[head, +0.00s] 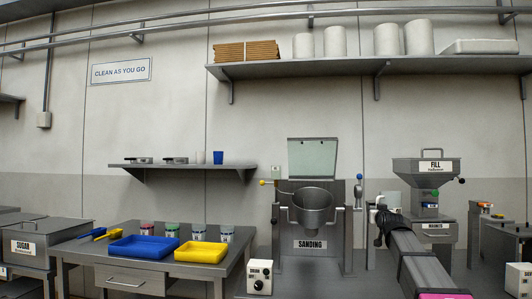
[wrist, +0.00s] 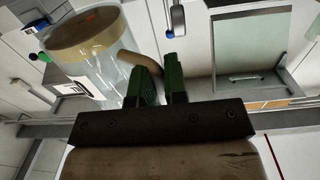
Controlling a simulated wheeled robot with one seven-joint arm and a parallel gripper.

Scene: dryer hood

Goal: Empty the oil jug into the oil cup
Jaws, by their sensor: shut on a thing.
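A clear jug (wrist: 97,62) with a tan band at its upper end in the picture and a white label shows at the left of the wrist view, which looks upside down and tilted. Its tan handle (wrist: 140,63) reaches toward the green fingers of my gripper (wrist: 163,85), which is shut on it. The fingers hide part of the handle. I cannot tell how much oil is inside. In the head view my arm reaches up from the lower right, and its far end hides what it holds. I cannot pick out the oil cup with certainty in either view.
A tilting kettle marked SANDING (head: 312,206) stands left of my arm, its lid raised. A FILL hopper (head: 426,172) stands to the right. A table (head: 107,262) at left carries a blue tray (head: 143,248), a yellow tray (head: 201,253) and several small jars. Shelves hang behind.

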